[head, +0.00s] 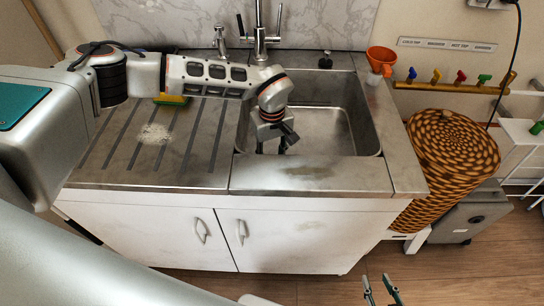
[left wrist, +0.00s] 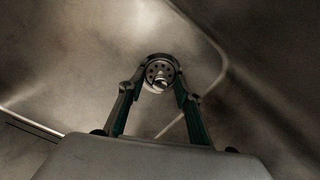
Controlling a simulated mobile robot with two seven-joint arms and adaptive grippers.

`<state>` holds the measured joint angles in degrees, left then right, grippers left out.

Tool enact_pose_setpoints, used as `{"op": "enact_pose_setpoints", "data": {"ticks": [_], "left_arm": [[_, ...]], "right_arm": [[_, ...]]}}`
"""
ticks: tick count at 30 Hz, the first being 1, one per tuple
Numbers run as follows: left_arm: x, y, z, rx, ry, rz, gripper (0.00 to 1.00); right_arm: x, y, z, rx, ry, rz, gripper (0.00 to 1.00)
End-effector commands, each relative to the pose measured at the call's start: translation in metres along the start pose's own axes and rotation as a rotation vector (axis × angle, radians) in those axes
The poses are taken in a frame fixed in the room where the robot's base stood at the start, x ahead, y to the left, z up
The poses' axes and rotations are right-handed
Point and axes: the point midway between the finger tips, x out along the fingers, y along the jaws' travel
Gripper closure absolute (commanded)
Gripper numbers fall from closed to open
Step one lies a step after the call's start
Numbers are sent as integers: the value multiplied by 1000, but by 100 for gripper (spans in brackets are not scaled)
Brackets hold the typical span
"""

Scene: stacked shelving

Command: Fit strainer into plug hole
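The strainer (left wrist: 160,70) shows in the left wrist view as a round metal disc with a ring of small holes and a bright centre knob. My left gripper (left wrist: 159,80) has one finger at each side of it, and the fingertips appear to hold its rim. In the head view my left gripper (head: 275,143) points down into the sink basin (head: 338,130), over its left part. The gripper hides the strainer there, and I cannot see the plug hole. My right gripper (head: 381,290) is low at the front, outside the sink unit, with its fingers apart and empty.
A tap (head: 260,35) stands behind the basin, and a small black stopper (head: 325,60) sits on the back ledge. An orange funnel (head: 381,60) is at the back right. The ribbed drainboard (head: 195,135) lies left of the basin, with a sponge (head: 172,100). A woven basket (head: 447,160) stands at right.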

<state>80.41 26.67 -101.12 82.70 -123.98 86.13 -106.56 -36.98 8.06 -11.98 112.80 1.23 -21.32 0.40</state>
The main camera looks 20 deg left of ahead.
Motion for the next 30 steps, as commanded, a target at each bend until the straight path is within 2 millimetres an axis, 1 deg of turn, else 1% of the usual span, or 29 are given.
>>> {"op": "enact_pose_setpoints", "data": {"ticks": [5,12,16,21,30], "left_arm": [[-28,1,-1,0,3,3,66],[-78,1,-1,0,4,3,66],[-98,0,-1,-2,3,1,66],[-112,0,0,0,1,1,66],[-116,0,0,0,0,0,66]], "right_arm": [[0,0,-1,1,2,-1,69],[0,-1,-1,2,2,-1,69],[0,-1,-1,2,2,-1,69],[0,-1,-1,2,2,-1,69],[0,-1,-1,2,3,-1,69]]}}
